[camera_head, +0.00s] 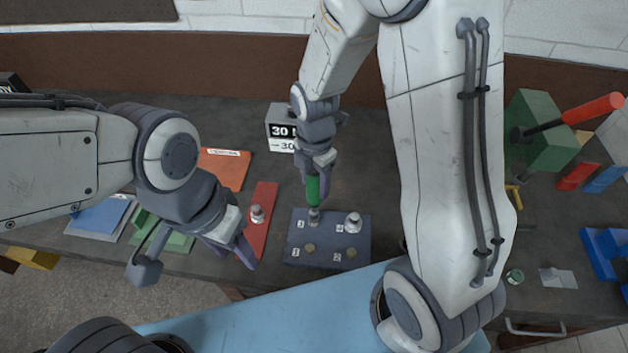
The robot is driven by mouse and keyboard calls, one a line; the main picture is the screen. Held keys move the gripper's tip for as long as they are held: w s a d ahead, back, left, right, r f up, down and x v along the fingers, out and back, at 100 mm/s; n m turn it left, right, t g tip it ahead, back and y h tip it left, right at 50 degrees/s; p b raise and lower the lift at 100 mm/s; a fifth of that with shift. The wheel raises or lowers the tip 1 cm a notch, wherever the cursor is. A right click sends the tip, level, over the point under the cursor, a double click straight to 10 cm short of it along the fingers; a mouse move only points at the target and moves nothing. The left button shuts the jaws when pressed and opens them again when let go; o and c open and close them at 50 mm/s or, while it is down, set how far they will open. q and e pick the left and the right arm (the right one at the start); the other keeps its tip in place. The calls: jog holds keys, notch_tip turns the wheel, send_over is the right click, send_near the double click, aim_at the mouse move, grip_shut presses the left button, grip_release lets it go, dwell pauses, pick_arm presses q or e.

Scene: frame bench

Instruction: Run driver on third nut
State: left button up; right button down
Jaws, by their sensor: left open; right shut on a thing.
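My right gripper (318,172) is shut on a green-handled driver (313,190). The driver stands upright over the upper left station of a dark blue plate (330,232), beside a small label that looks like a 3. Its metal lower end (314,216) is at that station; the nut there is hidden or cannot be told apart from it. A silver nut or bolt (353,222) stands at the upper right station. The two lower stations show flat brass-coloured discs (310,247). My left gripper (242,252) is open and empty, left of the plate beside a red strip (265,200).
A silver piece (257,214) sits on the red strip. A grey box marked 30 (282,128) stands behind. Orange (224,168), green and blue pieces lie to the left. A green block (540,130) and red-handled tool (592,108) are at the right. My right arm covers the bench's middle right.

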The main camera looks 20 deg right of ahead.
jog(key=shift+w+r+p, duration=0.15)
jog(key=shift+r+p, duration=2)
jog(key=shift+r, duration=0.65)
jog(key=shift+a+f, duration=0.1)
